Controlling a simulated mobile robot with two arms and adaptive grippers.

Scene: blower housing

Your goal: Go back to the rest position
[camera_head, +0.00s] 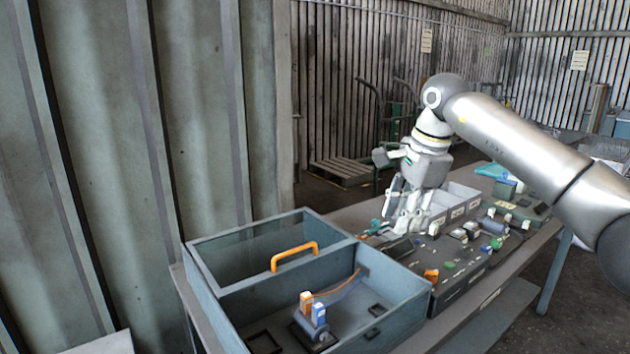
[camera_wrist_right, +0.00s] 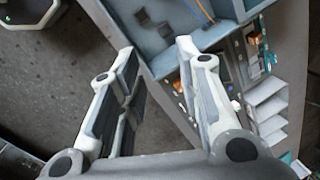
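My right gripper (camera_head: 400,218) hangs from my right arm above the workbench, with its fingers pointing down. The right wrist view shows its two fingers (camera_wrist_right: 157,50) apart with nothing between them, so it is open and empty. In the head view it overlaps the back of the dark parts trays and the white bins; whether it touches anything there I cannot tell. My left gripper is in neither view.
A blue-grey open box (camera_head: 398,318) with an orange handle (camera_head: 294,256) stands on the bench. It holds a dark part with orange and blue connectors (camera_head: 314,312). Dark parts trays (camera_head: 452,285) and white bins (camera_head: 462,198) lie to the right. A corrugated wall (camera_head: 110,150) rises at left.

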